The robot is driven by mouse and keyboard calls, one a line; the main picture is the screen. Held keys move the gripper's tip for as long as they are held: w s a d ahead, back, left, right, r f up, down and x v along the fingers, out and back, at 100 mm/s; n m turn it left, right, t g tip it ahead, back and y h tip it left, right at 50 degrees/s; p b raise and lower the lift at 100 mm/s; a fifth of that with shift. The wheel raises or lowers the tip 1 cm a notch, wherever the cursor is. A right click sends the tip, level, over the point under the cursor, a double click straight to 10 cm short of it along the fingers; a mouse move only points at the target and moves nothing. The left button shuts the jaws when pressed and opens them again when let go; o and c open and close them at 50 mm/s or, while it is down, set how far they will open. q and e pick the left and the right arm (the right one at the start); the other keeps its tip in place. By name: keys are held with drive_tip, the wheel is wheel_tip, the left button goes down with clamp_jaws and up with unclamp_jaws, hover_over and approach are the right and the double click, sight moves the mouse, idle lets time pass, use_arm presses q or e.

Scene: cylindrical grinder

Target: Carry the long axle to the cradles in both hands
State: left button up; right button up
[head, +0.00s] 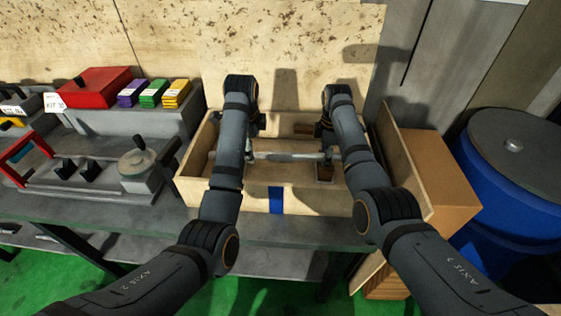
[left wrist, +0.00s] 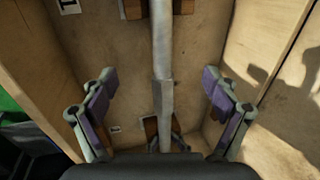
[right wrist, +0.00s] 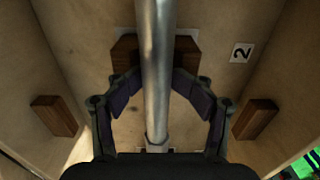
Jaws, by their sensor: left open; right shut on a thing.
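The long axle (head: 290,156), a grey metal rod, lies lengthwise inside an open wooden box (head: 235,194). My left gripper (head: 251,146) is above its left part; in the left wrist view its fingers stand wide apart on either side of the axle (left wrist: 162,60), not touching it. My right gripper (head: 328,150) is at the right part; in the right wrist view its fingers close in around the axle (right wrist: 157,60). My arms hide parts of the axle. Two black blocks (head: 90,170), which look like cradles, stand on a grey machine bed at the left.
Brown wooden blocks (right wrist: 255,118) are fixed inside the box. Left of the box are a handwheel (head: 137,162), a red box (head: 97,87) and small coloured boxes (head: 154,93). A cardboard box (head: 440,180) and a blue drum (head: 500,180) stand at the right.

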drive_tip(key=shift+r, duration=3.95)
